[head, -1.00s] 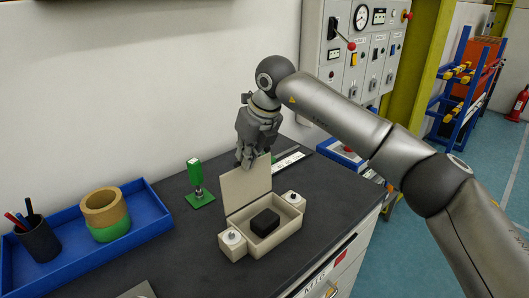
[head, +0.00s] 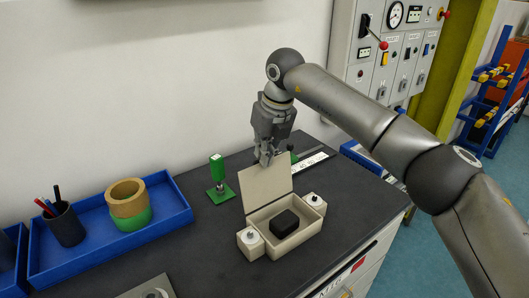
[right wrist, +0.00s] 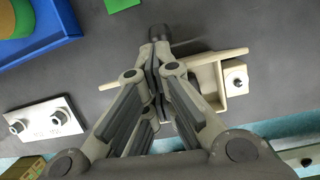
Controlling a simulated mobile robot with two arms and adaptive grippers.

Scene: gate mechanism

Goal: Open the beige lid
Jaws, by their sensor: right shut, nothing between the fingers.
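The beige lid (head: 266,188) stands raised, roughly upright, at the back of a beige box (head: 283,243) on the dark bench. A black block (head: 285,222) lies inside the open box. My right gripper (head: 265,160) is shut and empty at the lid's top edge; whether it touches the lid I cannot tell. In the right wrist view the closed fingers (right wrist: 158,45) are beside the lid's edge (right wrist: 222,54), and they hide part of the box. My left gripper is not in view.
White-topped blocks (head: 251,239) (head: 314,202) flank the box. A green stand (head: 218,180) is behind left. A blue tray (head: 90,257) with a pen cup (head: 64,224) and tape rolls (head: 128,203) is at left. A wall (head: 150,80) rises behind the bench.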

